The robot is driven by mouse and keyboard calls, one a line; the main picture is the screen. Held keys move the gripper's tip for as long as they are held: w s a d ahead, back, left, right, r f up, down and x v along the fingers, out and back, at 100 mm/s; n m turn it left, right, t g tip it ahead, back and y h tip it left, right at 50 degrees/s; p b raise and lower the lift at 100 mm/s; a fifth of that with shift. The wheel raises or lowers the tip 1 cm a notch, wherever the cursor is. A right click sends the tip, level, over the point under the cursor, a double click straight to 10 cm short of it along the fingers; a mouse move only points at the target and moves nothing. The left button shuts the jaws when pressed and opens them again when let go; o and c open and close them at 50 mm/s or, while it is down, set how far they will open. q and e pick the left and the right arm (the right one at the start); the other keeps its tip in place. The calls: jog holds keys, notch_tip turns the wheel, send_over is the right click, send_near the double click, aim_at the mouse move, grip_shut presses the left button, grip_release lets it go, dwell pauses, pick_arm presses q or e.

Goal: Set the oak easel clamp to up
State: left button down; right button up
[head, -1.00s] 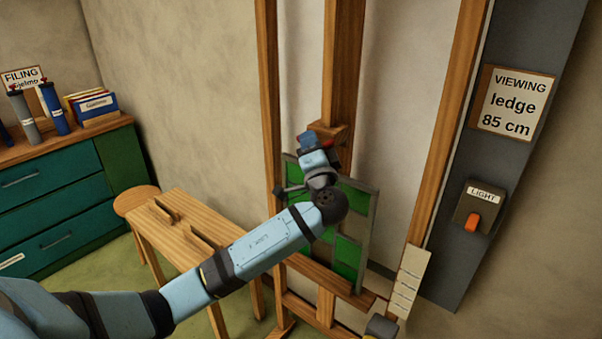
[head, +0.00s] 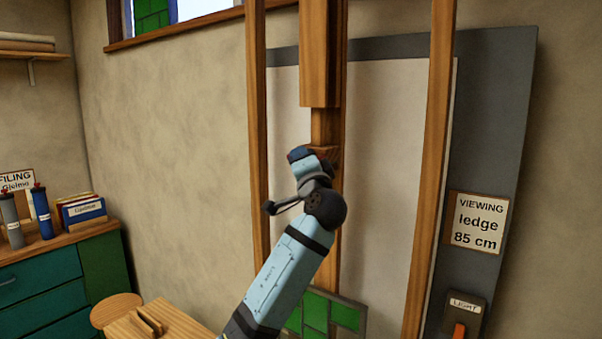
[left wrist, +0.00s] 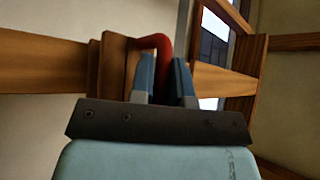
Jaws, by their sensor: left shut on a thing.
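The oak easel (head: 437,130) stands against the wall, with a central mast. The clamp, a small oak block (head: 326,152) on the mast, is partly hidden by my left gripper (head: 303,155). In the left wrist view, my left gripper (left wrist: 163,85) is shut on the clamp's red handle (left wrist: 158,42), beside the wooden block (left wrist: 108,65). The green leaded panel (head: 345,314) shows low behind my left arm, with a clear gap between its top edge and the clamp above. My right gripper is not in view.
A wooden bench (head: 165,318), a stool (head: 116,308) and a green cabinet (head: 50,270) are at lower left. A window (head: 155,12) is above.

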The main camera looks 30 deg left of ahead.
pick_arm(q)
jog(key=shift+r, duration=0.35)
jog(key=c, duration=1.4)
grip_release()
jog(key=shift+f, duration=0.1)
jog(key=b+v, duration=0.4)
jog(key=v, duration=1)
jog(key=shift+a, duration=0.15)
